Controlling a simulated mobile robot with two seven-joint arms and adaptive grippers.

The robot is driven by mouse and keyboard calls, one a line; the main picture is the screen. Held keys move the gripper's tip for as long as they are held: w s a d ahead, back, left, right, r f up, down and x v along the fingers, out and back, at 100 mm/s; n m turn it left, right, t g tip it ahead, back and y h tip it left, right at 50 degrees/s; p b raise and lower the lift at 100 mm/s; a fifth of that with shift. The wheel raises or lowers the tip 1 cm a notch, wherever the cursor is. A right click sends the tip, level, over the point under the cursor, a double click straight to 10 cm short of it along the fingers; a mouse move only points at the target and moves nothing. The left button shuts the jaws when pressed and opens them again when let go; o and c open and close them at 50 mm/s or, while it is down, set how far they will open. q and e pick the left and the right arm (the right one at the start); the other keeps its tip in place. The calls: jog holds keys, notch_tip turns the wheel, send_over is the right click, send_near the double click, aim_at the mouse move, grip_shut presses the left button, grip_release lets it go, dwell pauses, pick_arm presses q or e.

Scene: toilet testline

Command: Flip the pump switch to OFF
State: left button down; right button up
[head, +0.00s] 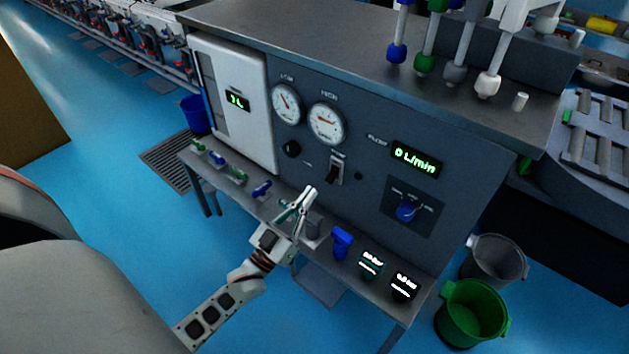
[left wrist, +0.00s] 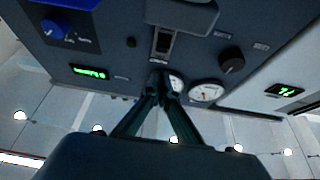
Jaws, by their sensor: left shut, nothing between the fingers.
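The pump switch (head: 336,170) is a small black and pale lever switch in the dark front panel (head: 365,205), below the two round gauges. I cannot tell its position for sure. It also shows in the left wrist view (left wrist: 163,42), where the panel appears upside down. My left gripper (head: 306,195) is shut and empty, in front of the panel, lower and to the left of the switch in the head view. In the left wrist view its closed fingertips (left wrist: 160,84) point toward the panel near the switch; contact does not show. My right gripper is not in view.
A green display (head: 415,159) appears to read 0 L/min, above a blue rotary knob (head: 407,211). A black knob (head: 291,148) sits left of the switch. Blue and green valves (head: 262,189) line the ledge below. Green (head: 472,312) and grey buckets (head: 495,260) stand right.

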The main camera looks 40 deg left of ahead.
pick_arm(q)
jog(key=s+f, duration=0.3)
jog(key=shift+s+f, duration=0.1)
jog(key=shift+s, duration=0.1)
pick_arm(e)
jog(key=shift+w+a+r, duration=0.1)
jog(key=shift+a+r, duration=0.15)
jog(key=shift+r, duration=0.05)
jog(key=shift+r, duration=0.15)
